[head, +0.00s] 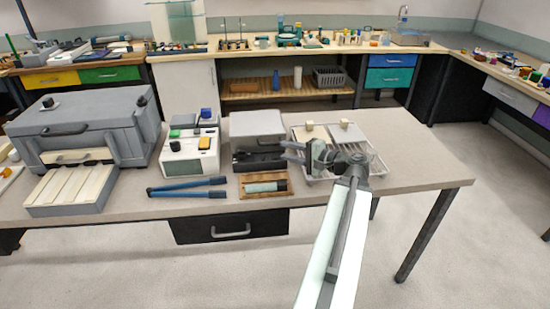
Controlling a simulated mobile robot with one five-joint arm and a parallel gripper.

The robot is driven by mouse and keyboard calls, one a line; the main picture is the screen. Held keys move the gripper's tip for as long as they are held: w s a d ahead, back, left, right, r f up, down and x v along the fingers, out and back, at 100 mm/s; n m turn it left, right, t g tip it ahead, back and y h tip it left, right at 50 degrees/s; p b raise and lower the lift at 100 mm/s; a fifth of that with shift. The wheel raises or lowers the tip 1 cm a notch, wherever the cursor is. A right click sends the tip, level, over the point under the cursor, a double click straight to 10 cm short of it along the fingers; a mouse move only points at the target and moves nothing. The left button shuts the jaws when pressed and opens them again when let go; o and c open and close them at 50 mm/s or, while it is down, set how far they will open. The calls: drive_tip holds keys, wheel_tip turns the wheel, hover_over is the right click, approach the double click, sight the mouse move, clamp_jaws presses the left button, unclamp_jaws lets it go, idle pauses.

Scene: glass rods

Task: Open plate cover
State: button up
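I cannot tell for sure which part is the plate cover. A grey box with a light top (258,125) and a dark front stands mid-table; its top looks down. A large grey chest (85,125) with a closed-looking lid and a front handle stands at the left, with a ribbed pale plate (72,187) in front of it. My gripper (284,152) is just right of the light-topped box, pointing left, fingers apart and nothing seen between them. Whether it touches the box cannot be told. My gripper and arm partly hide the white wire rack behind.
A white device (190,158) with coloured parts sits left of the light-topped box. Blue-handled tool (187,188) and a wooden tray (276,194) lie near the front edge. A white rack (375,160) holds pale blocks. The right end of the table is clear.

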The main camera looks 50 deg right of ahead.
drive_tip(key=s+d, duration=0.1)
drive_tip(key=b, duration=0.1)
approach(257, 134)
drive_tip(key=shift+h, duration=0.3)
drive_tip(key=w+f, duration=0.2)
drive_tip(key=f, duration=0.1)
drive_tip(key=shift+w+f, duration=0.15)
drive_tip(key=shift+f, duration=0.2)
drive_tip(key=shift+c, duration=0.2)
clamp_jaws()
idle(0.5)
